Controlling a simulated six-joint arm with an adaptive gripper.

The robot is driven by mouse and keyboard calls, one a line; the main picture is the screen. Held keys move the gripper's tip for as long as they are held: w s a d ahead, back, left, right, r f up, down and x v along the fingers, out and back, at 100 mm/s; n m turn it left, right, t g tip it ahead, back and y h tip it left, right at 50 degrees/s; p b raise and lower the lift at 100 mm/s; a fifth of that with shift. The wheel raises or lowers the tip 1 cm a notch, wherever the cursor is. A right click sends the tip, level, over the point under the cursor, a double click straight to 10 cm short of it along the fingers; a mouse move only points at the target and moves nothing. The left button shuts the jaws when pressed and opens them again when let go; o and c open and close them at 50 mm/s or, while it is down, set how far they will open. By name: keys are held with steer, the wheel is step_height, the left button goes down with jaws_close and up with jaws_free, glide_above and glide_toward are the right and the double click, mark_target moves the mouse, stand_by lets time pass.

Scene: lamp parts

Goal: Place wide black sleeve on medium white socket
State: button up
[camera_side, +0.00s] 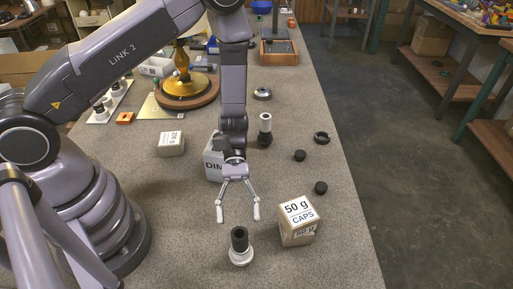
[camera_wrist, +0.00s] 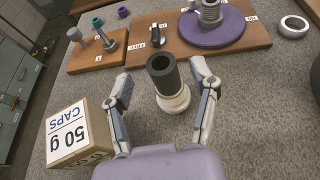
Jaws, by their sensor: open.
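A black sleeve (camera_side: 239,238) stands upright on a white socket (camera_side: 241,256) at the front of the bench. The sleeve (camera_wrist: 163,73) and the white socket (camera_wrist: 174,101) also show in the wrist view, with the sleeve's open top facing up. My gripper (camera_side: 238,215) is open and empty, just above and behind the sleeve in the side view. In the wrist view my gripper (camera_wrist: 161,76) has its fingers spread on either side of the sleeve, with gaps on both sides. A second white cylinder with a black lower part (camera_side: 265,131) stands farther back.
A "50 g CAPS" box (camera_side: 298,220) stands close to the right of the socket. A box marked "DIM" (camera_side: 213,158) is behind my gripper. Several black caps or rings (camera_side: 321,187) lie to the right. A brass lamp (camera_side: 183,75) stands at the back.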

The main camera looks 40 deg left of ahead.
steer(key=w+a+r+m+t+y, duration=0.25)
steer(key=w+a+r, duration=0.25)
steer(key=a+r, duration=0.5)
steer(key=s+a+r+m+t+y, duration=0.3)
steer(key=s+a+r+t+y, duration=0.1)
steer(key=r, duration=0.6)
steer(key=s+a+r+m+t+y, duration=0.4)
steer(key=s+a+r+t, duration=0.3)
steer(key=r, duration=0.4)
steer(key=shift+s+a+t, duration=0.2)
steer(key=shift+s+t, duration=0.2)
steer(key=shift+t, duration=0.05)
steer(key=shift+m, duration=0.25)
